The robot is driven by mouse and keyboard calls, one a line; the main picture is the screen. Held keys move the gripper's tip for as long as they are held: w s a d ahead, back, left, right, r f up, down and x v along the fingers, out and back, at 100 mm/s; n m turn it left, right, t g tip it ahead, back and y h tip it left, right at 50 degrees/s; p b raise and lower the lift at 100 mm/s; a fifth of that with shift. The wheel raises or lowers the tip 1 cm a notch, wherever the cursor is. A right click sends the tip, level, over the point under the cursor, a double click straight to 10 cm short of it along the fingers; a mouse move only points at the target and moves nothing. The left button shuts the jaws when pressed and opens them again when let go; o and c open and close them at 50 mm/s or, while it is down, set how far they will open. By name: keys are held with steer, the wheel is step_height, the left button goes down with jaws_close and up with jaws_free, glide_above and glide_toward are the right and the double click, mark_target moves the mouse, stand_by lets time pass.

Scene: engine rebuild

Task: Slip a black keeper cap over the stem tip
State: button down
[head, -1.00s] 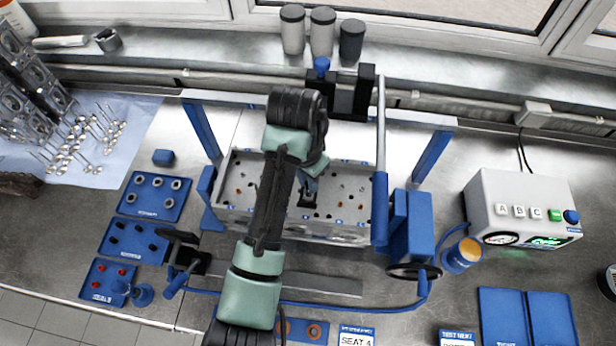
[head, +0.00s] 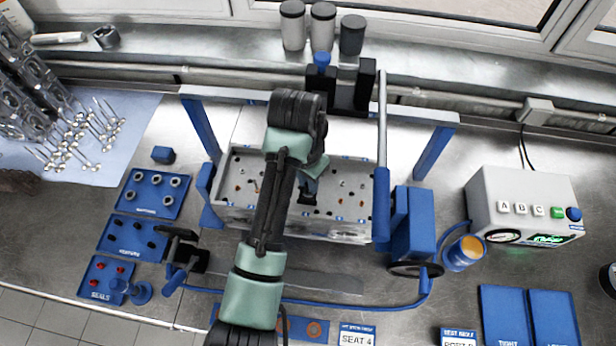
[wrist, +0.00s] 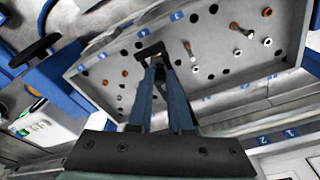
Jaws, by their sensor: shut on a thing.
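My gripper (head: 307,196) is low over the grey cylinder head (head: 232,212), near the middle of its top face. In the wrist view its two blue fingers reach the perforated face, with dark tips (wrist: 153,58) close together. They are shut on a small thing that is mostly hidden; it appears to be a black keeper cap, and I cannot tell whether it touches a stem. Stems and brown and pale fittings stand in other holes, such as a stem (wrist: 188,48) right of the tips. More black caps lie in the middle blue tray (head: 130,236) at left.
A blue frame (head: 432,153) spans the cylinder head, with a blue handled lever (head: 381,205) at its right. A control box (head: 520,205) stands further right. Loose valves (head: 85,140) lie on a cloth at left.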

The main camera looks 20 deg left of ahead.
steer(key=shift+f, duration=0.1)
steer(key=c, duration=0.8)
jaws_free()
steer(key=shift+o, duration=0.2)
step_height(320, 180, up, 13)
steer(key=s+p, duration=0.1)
steer(key=p, duration=0.6)
steer(key=shift+s+a, duration=0.25)
